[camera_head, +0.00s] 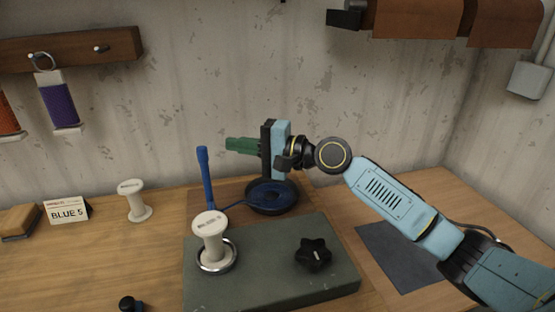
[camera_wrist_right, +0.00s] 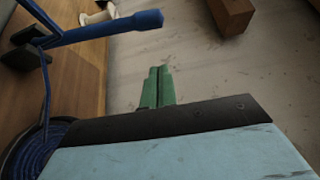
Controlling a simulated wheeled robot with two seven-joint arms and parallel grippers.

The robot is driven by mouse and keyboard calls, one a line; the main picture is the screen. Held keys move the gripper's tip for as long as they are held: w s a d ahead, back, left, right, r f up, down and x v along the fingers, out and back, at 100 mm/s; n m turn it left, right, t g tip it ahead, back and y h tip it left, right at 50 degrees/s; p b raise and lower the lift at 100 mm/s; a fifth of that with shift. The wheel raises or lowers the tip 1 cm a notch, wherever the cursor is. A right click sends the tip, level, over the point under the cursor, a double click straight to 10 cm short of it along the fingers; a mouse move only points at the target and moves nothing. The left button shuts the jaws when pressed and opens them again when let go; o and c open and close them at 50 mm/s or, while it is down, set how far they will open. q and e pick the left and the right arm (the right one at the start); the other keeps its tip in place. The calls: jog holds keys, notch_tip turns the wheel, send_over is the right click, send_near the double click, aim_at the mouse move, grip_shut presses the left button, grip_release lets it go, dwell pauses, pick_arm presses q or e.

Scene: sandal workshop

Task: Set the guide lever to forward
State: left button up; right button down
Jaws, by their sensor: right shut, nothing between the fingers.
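The guide lever (camera_head: 204,175) is a blue rod with a thicker grip at its top. It stands nearly upright at the back left of the grey-green base plate, and its foot is partly hidden by a spool. The lever's grip also shows in the right wrist view (camera_wrist_right: 135,22). My right gripper (camera_head: 229,144) has green fingers, shut and empty, pointing left. It is above the blue coil, to the right of the lever's top. The fingers show together in the wrist view (camera_wrist_right: 157,86), apart from the lever. My left gripper is not in view.
The base plate (camera_head: 270,272) carries a white spool (camera_head: 211,240) in a metal ring and a black star knob (camera_head: 313,253). A blue coil (camera_head: 268,193) sits behind. A "BLUE 5" card (camera_head: 67,210) and another white spool (camera_head: 135,202) stand left. A dark mat (camera_head: 400,255) lies right.

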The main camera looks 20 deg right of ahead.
jog(key=v, duration=0.9)
jog(key=shift+s+r+b, duration=0.3)
jog(key=shift+b, duration=0.1)
jog(key=shift+d, duration=0.15)
